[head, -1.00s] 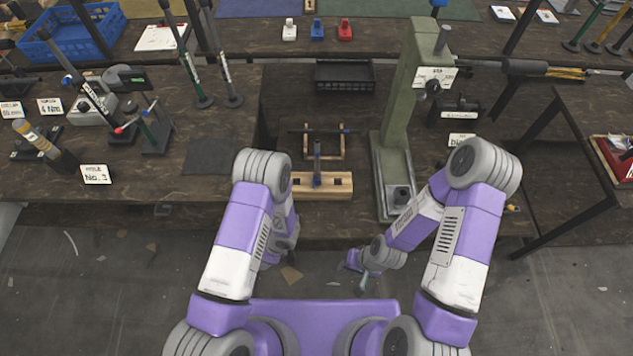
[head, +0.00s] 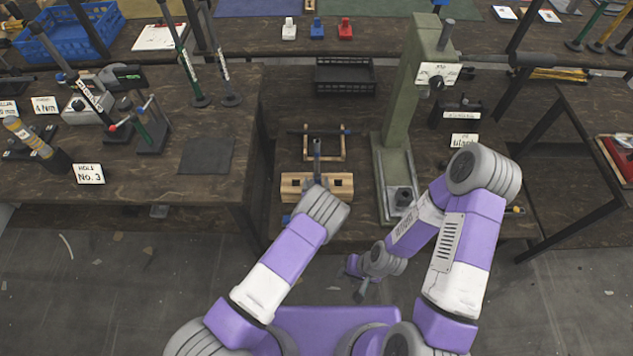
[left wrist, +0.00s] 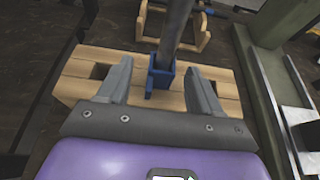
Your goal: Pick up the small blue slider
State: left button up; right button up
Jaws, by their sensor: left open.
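A small blue slider-like piece (left wrist: 162,74) sits around the foot of a grey upright rod (left wrist: 177,25), on a wooden block (left wrist: 228,92) with square holes. My left gripper (left wrist: 158,66) is open, with one finger on each side of the blue piece and nothing gripped. Another small blue piece (head: 317,31) stands on the back bench. My right gripper (head: 360,291) hangs low before the bench; its jaw opening is unclear.
A green press (head: 398,120) stands just right of the wooden block. A wooden stand (head: 341,146) is behind the block, and a black crate (head: 345,77) farther back. White (head: 289,30) and red (head: 345,31) pieces flank the rear blue piece.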

aim_at(317, 181)
pick_arm(q)
jog(key=b+x, duration=0.1)
jog(key=x, duration=0.2)
jog(key=shift+w+d+f+b, duration=0.15)
jog(key=shift+w+f+b, duration=0.1)
jog(key=shift+f+b, duration=0.15)
jog(key=shift+w+f, duration=0.1)
jog(key=shift+w, duration=0.45)
jog(key=shift+c, duration=0.3)
jog(key=c, duration=1)
